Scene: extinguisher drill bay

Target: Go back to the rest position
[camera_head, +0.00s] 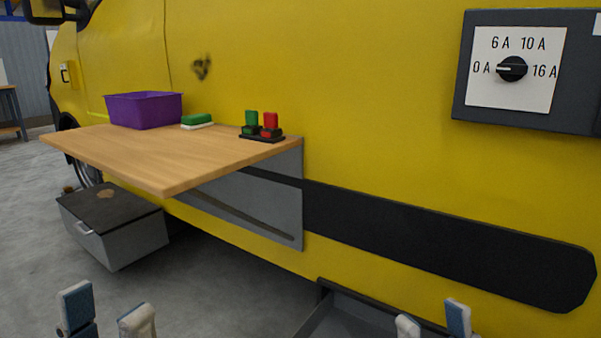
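My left gripper (107,314) shows at the bottom left edge, with its two pale-tipped fingers apart and nothing between them. My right gripper (433,322) shows at the bottom edge right of the middle, also with its fingers apart and empty. Both are low in the picture, in front of the yellow vehicle (360,110) and apart from it. Only the finger ends show; the rest of both grippers and the arms are out of view.
A wooden shelf (150,160) juts from the vehicle, bearing a purple bin (146,110), a green-and-white block (197,121) and green and red connectors (262,126). A grey box (115,230) stands below. A dial panel (513,69) is upper right. A dark tray (345,318) is lower middle.

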